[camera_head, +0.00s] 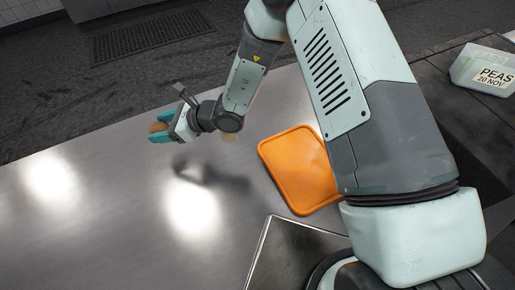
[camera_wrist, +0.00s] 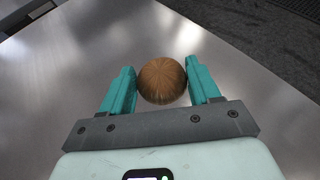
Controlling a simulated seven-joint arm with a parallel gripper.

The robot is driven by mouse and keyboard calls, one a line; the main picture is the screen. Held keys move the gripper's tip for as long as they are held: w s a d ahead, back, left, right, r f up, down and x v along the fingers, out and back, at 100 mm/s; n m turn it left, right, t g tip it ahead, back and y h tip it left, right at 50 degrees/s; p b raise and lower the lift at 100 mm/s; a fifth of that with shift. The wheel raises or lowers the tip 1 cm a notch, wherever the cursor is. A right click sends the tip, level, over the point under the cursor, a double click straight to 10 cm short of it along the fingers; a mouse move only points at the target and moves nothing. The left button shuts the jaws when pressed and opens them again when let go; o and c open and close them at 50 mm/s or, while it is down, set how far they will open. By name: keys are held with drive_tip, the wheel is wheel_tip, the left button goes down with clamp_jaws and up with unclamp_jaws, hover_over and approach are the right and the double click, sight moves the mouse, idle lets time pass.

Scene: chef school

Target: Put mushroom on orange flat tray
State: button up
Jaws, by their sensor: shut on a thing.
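The mushroom (camera_wrist: 162,80), seen as a brown, streaked round cap, sits between the two teal fingers of my gripper (camera_wrist: 160,88) in the wrist view. My gripper (camera_head: 160,132) is shut on it, and the mushroom (camera_head: 158,127) shows as a small brown patch in the head view. The gripper is held above the steel counter, left of the tray. The orange flat tray (camera_head: 299,171) lies on the counter right of the gripper. Its visible part is empty, and my arm hides its right side.
A metal-edged tray or panel (camera_head: 290,260) is at the front. A tub labelled PEAS (camera_head: 484,70) stands at far right. The counter between gripper and orange tray looks clear.

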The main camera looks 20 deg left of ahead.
drive_tip(key=w+d+m+t, duration=0.3)
drive_tip(key=w+d, duration=0.1)
drive_tip(key=d, duration=0.4)
drive_tip(key=w+d+m+t, duration=0.2)
drive_tip(key=w+d+t, duration=0.15)
drive_tip(key=d, duration=0.55)
drive_tip(key=m+t+h, duration=0.4)
drive_tip(key=m+t, duration=0.2)
drive_tip(key=m, duration=0.1)
hover_over(295, 153)
wheel_tip(295, 153, down, 4)
drive_tip(key=shift+d+r, duration=0.1)
drive_tip(key=shift+r, duration=0.1)
drive_tip(key=shift+w+f, duration=0.1)
drive_tip(key=shift+f, duration=2.4)
drive_tip(key=o, duration=1)
drive_tip(key=shift+f, duration=0.1)
drive_tip(key=shift+o, duration=0.2)
